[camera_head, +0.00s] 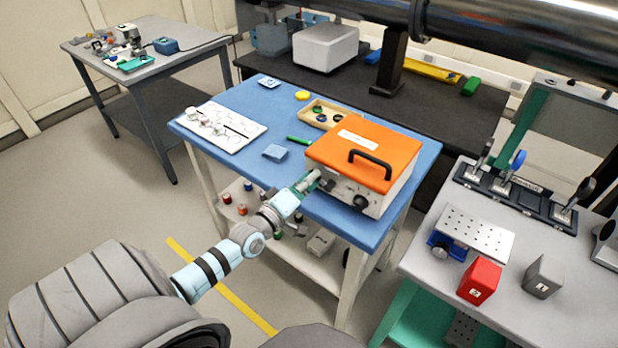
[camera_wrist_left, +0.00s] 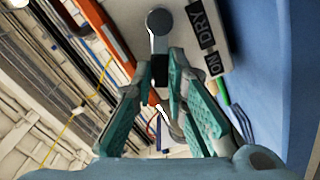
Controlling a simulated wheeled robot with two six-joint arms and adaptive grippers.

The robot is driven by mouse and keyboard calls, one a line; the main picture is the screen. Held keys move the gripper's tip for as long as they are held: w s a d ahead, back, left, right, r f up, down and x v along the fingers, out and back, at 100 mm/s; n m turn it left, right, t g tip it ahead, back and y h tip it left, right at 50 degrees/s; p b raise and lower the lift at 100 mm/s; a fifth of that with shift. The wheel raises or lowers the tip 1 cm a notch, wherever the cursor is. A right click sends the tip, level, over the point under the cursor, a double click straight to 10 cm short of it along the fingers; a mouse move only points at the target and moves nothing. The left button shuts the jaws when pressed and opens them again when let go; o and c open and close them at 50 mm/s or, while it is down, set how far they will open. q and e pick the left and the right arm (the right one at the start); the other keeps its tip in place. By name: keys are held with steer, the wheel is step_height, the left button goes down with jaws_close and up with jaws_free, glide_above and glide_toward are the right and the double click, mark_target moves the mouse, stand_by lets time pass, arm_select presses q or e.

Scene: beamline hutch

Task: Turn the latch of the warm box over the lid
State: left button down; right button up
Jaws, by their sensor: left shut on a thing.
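The warm box (camera_head: 338,185) stands on the blue table, with a closed orange lid (camera_head: 378,143) that has a black handle. In the left wrist view its pale front (camera_wrist_left: 195,40) carries black labels reading DRY and ON. The latch (camera_wrist_left: 158,24) is a grey metal lever with a round end and a dark tip, beside the orange lid edge. My left gripper (camera_head: 318,181) is at the front left of the box. In the left wrist view its teal fingertips (camera_wrist_left: 160,72) are shut on the latch's dark tip. In the head view the gripper mostly hides the latch. My right gripper is out of view.
A black knob (camera_head: 361,202) sits on the box front, right of the gripper. A wooden tray (camera_head: 334,112), a green pen (camera_head: 299,141) and a blue block (camera_head: 276,152) lie near the box. A grey table (camera_head: 416,262) with a red block (camera_head: 480,281) stands at right.

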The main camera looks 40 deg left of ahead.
arm_select(q)
steer(key=m+p, duration=0.1)
steer(key=r+m, duration=0.1)
steer(key=shift+d+r+m+p, duration=0.1)
steer(key=shift+d+m+p, duration=0.2)
steer(key=shift+m+p, duration=0.1)
steer(key=m+p, duration=0.1)
steer(key=d+r+m+p, duration=0.1)
steer(key=m, duration=0.1)
steer(key=shift+m, duration=0.3)
steer(key=m+p, duration=0.1)
steer(key=d+m+p, duration=0.1)
steer(key=m, duration=0.1)
steer(key=shift+d+r, duration=0.15)
steer(key=shift+d+m+p, duration=0.25)
steer(key=shift+m+p, duration=0.1)
steer(key=shift+m, duration=0.35)
steer(key=shift+d+m+p, duration=0.2)
steer(key=shift+m+p, duration=0.15)
steer(key=shift+m, duration=0.35)
steer(key=c, duration=1.6)
jaws_free()
steer(key=s, duration=1.2)
steer(key=shift+d, duration=0.15)
